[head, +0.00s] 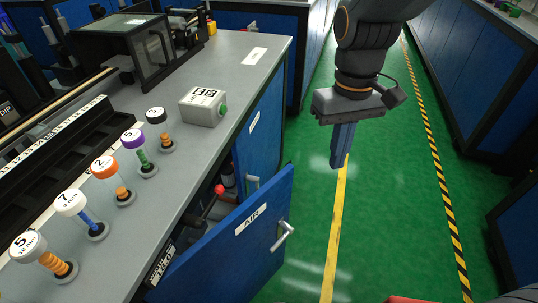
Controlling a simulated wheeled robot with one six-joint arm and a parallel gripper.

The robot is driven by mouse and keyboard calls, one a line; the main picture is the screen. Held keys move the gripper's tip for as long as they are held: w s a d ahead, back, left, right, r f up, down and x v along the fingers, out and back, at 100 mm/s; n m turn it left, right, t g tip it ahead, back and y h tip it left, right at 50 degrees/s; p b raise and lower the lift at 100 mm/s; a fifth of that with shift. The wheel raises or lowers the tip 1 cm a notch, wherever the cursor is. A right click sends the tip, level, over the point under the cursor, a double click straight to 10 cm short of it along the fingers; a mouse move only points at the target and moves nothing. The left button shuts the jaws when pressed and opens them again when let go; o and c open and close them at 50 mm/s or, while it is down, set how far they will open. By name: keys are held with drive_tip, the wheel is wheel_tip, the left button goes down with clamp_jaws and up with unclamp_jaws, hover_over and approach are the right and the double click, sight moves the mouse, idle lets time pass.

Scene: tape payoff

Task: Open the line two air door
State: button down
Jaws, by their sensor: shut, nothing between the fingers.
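The blue door labelled AIR (232,252) stands swung out from the cabinet front, over the green floor. It has a silver bar handle (283,235) on its outer face. Behind its top edge the cabinet inside partly shows, with a red-knobbed lever (219,189). The rest of the inside is hidden by the door and counter. I cannot read a line number on the door. My gripper (338,163) points down over the aisle, up and to the right of the door and apart from it. Its fingers are shut and empty.
A second blue door (257,133) with a handle sits farther along the cabinet. The grey counter (228,85) holds a small box with a green button (203,106) and several capped tubes. The green aisle floor (385,190) is clear, with blue cabinets on the right.

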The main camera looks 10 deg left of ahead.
drive_tip(key=w+a+f+n+h+p, duration=0.15)
drive_tip(key=a+n+p, duration=0.55)
drive_tip(key=a+p, duration=0.95)
wheel_tip(320, 180, down, 9)
drive_tip(key=d+p, duration=0.1)
drive_tip(key=p, duration=0.1)
drive_tip(key=shift+s+d+f+g+h, duration=0.2)
drive_tip(key=shift+s+g+h, duration=0.1)
drive_tip(key=shift+h, duration=0.05)
